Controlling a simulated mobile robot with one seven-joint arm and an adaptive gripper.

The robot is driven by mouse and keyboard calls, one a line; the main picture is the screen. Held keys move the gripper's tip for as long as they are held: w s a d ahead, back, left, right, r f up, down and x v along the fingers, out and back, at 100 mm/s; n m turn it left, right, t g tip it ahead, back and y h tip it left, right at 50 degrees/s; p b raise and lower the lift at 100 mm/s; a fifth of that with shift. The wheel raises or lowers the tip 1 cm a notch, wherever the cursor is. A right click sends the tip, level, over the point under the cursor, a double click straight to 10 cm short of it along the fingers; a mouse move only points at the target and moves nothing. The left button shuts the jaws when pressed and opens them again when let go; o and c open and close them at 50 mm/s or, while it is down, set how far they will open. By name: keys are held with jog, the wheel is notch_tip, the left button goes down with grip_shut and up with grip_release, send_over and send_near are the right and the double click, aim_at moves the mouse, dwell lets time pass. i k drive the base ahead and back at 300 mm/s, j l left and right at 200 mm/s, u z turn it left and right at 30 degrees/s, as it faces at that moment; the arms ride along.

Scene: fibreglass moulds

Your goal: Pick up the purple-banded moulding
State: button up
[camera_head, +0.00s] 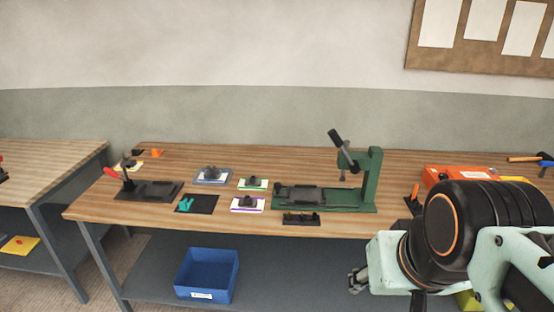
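A white piece with a purple band along its edge (248,209) lies on the wooden workbench (232,225), near the front edge and left of the green press. A dark grey block sits on top of it and hides its middle. My gripper (356,282) is at the lower right, in front of the bench and well to the right of the purple-banded piece. It is apart from everything on the bench. Its fingers are small and partly hidden by the wrist, so their opening does not show clearly.
A green-banded piece (253,184) lies just behind the purple-banded one. The green lever press (366,180) stands to its right, with a dark strip (301,219) in front. A black mat (207,208) lies left. A blue bin (207,277) stands on the lower shelf.

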aim_at(247, 203)
jog(key=i+j, duration=0.25)
jog(key=i, duration=0.15)
jog(key=i+j, duration=0.25)
jog(key=i, duration=0.15)
